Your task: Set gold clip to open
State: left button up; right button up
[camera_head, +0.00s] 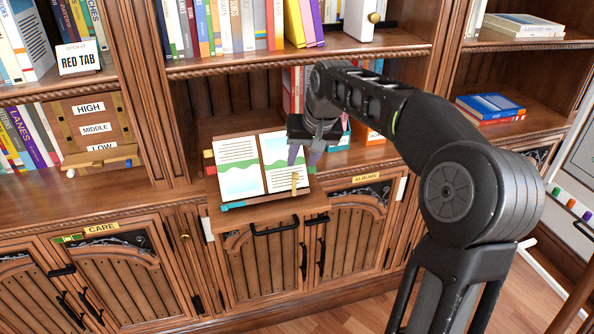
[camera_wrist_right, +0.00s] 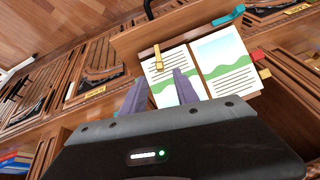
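The gold clip (camera_head: 295,183) is a small upright piece at the lower right of the open book (camera_head: 240,167), in front of the right page. In the right wrist view the clip (camera_wrist_right: 158,57) lies just beyond my fingertips. My right gripper (camera_head: 304,156) hangs over the right page, behind the clip. In the right wrist view its two purple-grey fingers (camera_wrist_right: 160,90) are apart with nothing between them. I cannot tell how high they are above the page. My left gripper is in neither view.
The book rests on a pull-out wooden shelf (camera_head: 250,215) with a black handle. Shelves of books stand above. An ALBUMS cabinet (camera_head: 366,178) is to the right.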

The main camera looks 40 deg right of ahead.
aim_at(296, 174)
jog(key=x, duration=0.6)
jog(key=shift+w+f, duration=0.1)
jog(key=shift+f, duration=0.1)
grip_shut()
dwell(0.4)
